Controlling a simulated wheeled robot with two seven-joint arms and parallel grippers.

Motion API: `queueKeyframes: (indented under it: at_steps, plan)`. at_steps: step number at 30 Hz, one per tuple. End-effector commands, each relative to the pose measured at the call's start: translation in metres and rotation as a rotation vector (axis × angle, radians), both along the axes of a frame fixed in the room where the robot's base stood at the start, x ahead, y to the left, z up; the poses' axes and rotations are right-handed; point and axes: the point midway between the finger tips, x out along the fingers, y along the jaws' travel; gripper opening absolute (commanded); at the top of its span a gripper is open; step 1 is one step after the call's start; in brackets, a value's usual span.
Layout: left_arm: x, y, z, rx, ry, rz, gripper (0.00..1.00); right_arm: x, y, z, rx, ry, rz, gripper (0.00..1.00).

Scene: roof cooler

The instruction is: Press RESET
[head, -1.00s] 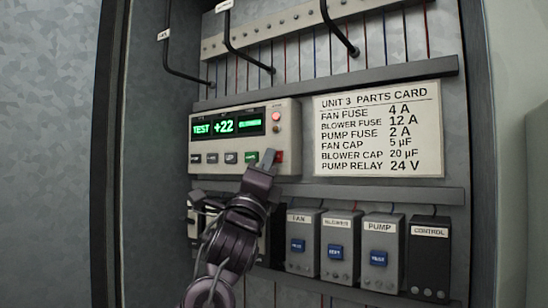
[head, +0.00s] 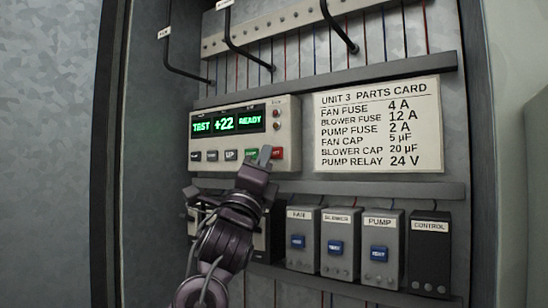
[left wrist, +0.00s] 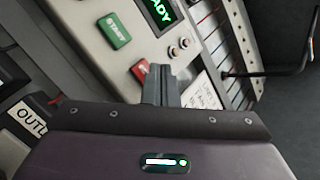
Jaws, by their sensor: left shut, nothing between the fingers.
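The control panel (head: 205,135) is a cream box with a green-lit display (head: 228,122) reading TEST, +22 and READY. A row of small buttons runs below it. The red button (head: 278,152) is at the row's right end, beside the green one. In the left wrist view the green START button (left wrist: 114,31) and the red button (left wrist: 139,71) show large; the red one's label is mostly hidden. My left gripper (head: 265,153) is shut and empty, its tip just left of the red button. In the left wrist view the fingers (left wrist: 160,75) overlap its right side. I cannot tell whether they touch.
A parts card (head: 378,128) is right of the panel. Below are grey FAN (head: 300,258), BLOWER and PUMP modules with blue buttons, and a black CONTROL module (head: 429,262). Rails and bent black rods (head: 245,58) cross above. The cabinet's side wall stands left.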

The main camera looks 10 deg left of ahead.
Motion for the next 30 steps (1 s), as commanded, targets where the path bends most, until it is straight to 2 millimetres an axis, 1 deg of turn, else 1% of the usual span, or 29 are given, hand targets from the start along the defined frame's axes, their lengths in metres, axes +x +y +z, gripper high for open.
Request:
queueKeyframes:
  at_steps: [8,15,21,25,30]
  plan:
    - [-0.002,0.001,0.0,-0.001,0.0,0.001,0.0,0.0,0.0,-0.001,0.0,0.0,0.0,0.34]
    - [-0.023,0.009,-0.002,0.0,-0.001,0.0,0.0,0.0,0.0,-0.015,0.0,0.0,0.0,0.34]
    - [-0.04,0.015,-0.001,0.001,-0.001,0.0,0.0,0.0,0.001,-0.023,0.001,0.0,0.0,0.34]
    - [-0.046,0.017,0.0,0.0,0.0,0.0,0.0,0.0,0.001,-0.025,0.001,0.0,0.0,0.34]
    - [-0.047,0.017,0.001,-0.001,0.0,-0.001,0.0,0.0,0.002,-0.024,0.002,0.0,-0.001,0.34]
